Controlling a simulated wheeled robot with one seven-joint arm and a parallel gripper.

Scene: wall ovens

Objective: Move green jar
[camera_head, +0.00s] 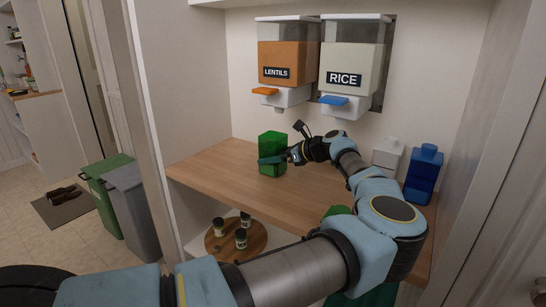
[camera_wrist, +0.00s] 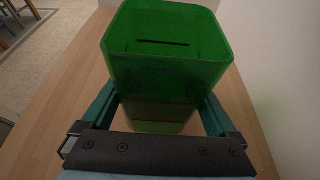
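The green jar (camera_head: 271,143) is a translucent, open-topped square container. It stands upright on the wooden counter, toward the left back. My gripper (camera_head: 272,159) reaches it from the right, with one teal finger across its near side and the other hidden behind it. In the wrist view the jar (camera_wrist: 168,60) sits between the two fingers of my gripper (camera_wrist: 160,105), one on each side. The fingers are spread about as wide as the jar. Whether they press on it is not clear.
Lentils (camera_head: 287,66) and rice (camera_head: 351,68) dispensers hang on the wall above the wooden counter (camera_head: 215,168). White (camera_head: 387,155) and blue (camera_head: 424,175) containers stand at the right. Part of another green object (camera_head: 338,210) shows behind my arm. Small jars stand on a round board (camera_head: 222,245) below.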

